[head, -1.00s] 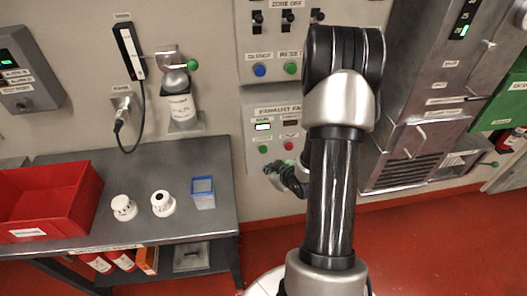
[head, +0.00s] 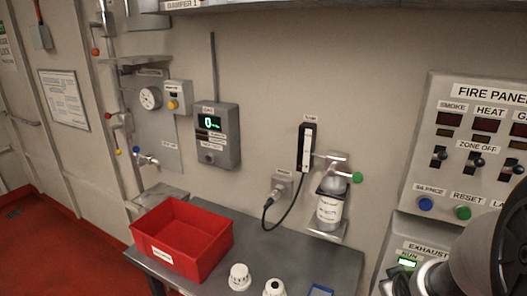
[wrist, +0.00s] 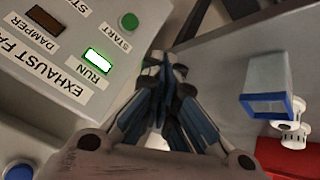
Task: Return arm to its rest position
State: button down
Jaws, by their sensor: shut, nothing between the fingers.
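My gripper (wrist: 161,70) shows in the wrist view with its dark fingers together and nothing between them. It is in front of the grey exhaust fan panel (wrist: 72,75), whose RUN light is lit green. In the head view, part of my arm shows at the lower right corner, in front of the exhaust panel (head: 408,248). My fingertips cannot be made out clearly in the head view.
A table (head: 325,258) holds a red bin (head: 182,240), two white caps and a blue-rimmed container (wrist: 266,85). Above it are a gauge box (head: 217,135), a corded handset (head: 307,147) and a bottle (head: 330,207). The fire panel (head: 470,150) is at right. Red floor (head: 60,245) is clear at left.

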jog(key=s+a+r+g+y, duration=0.1)
jog(key=s+a+r, duration=0.5)
jog(key=s+a, duration=0.3)
jog(key=s+a+r+g+y, duration=0.1)
jog(key=s+a+r+y, duration=0.1)
jog(key=s+a+r, duration=0.5)
jog(key=s+a, duration=0.2)
jog(key=a, duration=0.2)
jog(key=shift+s+a+r+m, duration=0.2)
jog(key=shift+r+m, duration=0.05)
jog(key=shift+m, duration=0.15)
